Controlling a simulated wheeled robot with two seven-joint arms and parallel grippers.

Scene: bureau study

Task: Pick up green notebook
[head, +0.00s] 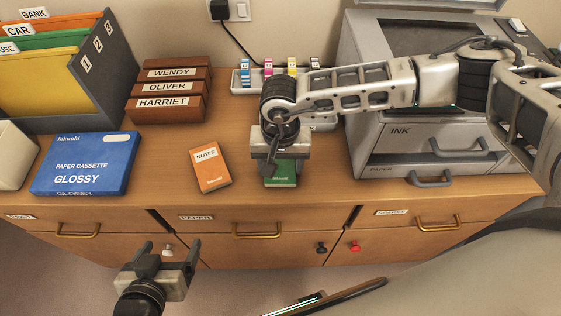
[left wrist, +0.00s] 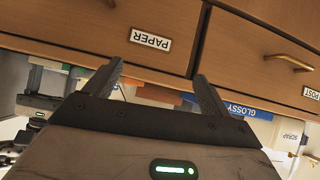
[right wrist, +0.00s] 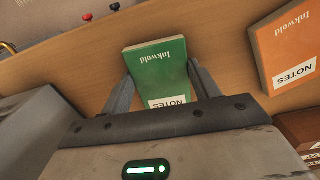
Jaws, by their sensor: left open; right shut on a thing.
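The green notebook (head: 281,173) lies on the desk top near its front edge, right of the orange notebook, partly hidden under my right gripper (head: 278,160). In the right wrist view the green notebook (right wrist: 158,70) sits between the two fingers of my right gripper (right wrist: 168,88), which is shut on it. I cannot tell whether it is lifted off the desk. My left gripper (head: 168,250) is open and empty in front of the drawers, below the desk top. The left wrist view also shows its spread fingers (left wrist: 160,85) with nothing between them.
An orange notebook (head: 210,168) lies to the left. A blue paper cassette box (head: 84,164), wooden name boxes (head: 168,92) and a folder rack (head: 92,62) stand further left. A grey printer (head: 405,135) stands right. An ink tray (head: 240,84) is behind my right gripper.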

